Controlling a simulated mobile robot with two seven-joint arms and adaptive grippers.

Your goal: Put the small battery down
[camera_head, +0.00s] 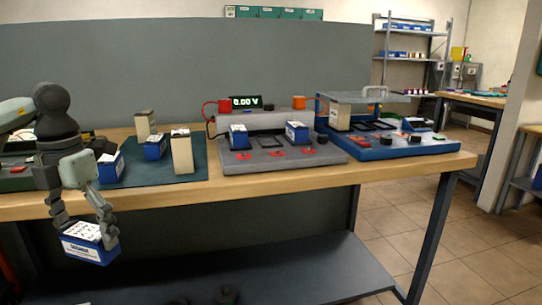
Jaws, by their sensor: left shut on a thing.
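My left gripper (84,226) is shut on a small blue battery (86,252) with a white label on top. It holds the battery in the air in front of the bench's front edge, at the lower left. Several other batteries are on the bench: a blue one (111,167), another blue one (155,148), a tall beige one (181,155) and a beige one (145,124) stand on or by the dark green mat (150,180). My right gripper is not in view.
The wooden bench (385,168) carries a grey tester (277,160) with blue batteries and a display reading 0.00 V. A blue fixture (400,149) with a raised lid stands to its right. A lower shelf (270,275) lies beneath. The front part of the mat is bare.

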